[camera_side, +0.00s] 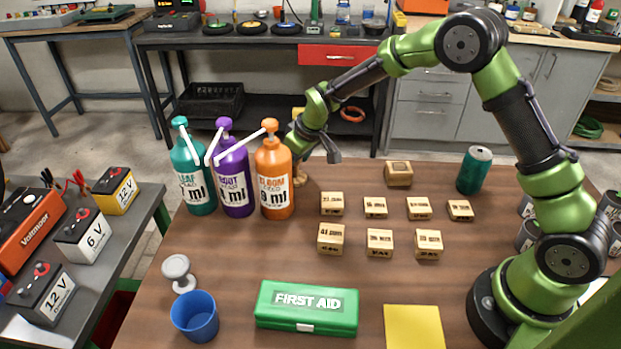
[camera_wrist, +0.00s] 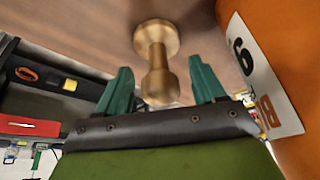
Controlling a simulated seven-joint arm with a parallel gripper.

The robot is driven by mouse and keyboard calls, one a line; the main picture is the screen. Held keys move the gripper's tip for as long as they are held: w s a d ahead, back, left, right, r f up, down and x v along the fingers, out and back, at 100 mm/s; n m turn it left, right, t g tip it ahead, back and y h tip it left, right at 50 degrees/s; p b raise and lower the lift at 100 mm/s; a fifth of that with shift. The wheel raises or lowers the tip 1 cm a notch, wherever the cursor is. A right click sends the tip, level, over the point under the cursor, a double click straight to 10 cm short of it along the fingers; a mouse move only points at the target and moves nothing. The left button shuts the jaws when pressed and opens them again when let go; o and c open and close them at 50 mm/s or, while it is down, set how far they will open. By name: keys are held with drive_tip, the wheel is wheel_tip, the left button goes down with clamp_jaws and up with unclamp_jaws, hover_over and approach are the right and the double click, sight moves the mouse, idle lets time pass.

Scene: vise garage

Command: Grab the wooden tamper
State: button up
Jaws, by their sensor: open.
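The wooden tamper (camera_wrist: 157,62) stands on the brown table in the wrist view, with a round base and a narrower knob toward me. My open gripper (camera_wrist: 160,66) has one green finger on each side of it, with gaps on both sides. In the side view the tamper (camera_side: 300,176) is mostly hidden behind the orange bottle and my gripper (camera_side: 318,152), which reaches down at the table's far edge. No contact between fingers and tamper is visible.
The orange pump bottle (camera_side: 274,180) stands close to my gripper, beside purple (camera_side: 235,180) and teal (camera_side: 195,180) ones. Several small wooden blocks (camera_side: 331,203) lie to the right. A grey tamper-shaped object (camera_side: 178,270), blue cup (camera_side: 195,318) and first aid box (camera_side: 306,308) are in front.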

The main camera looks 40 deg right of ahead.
drive_tip(key=shift+x, duration=0.8)
drive_tip(key=shift+c, duration=0.5)
drive_tip(key=c, duration=1)
drive_tip(key=shift+r, duration=0.1)
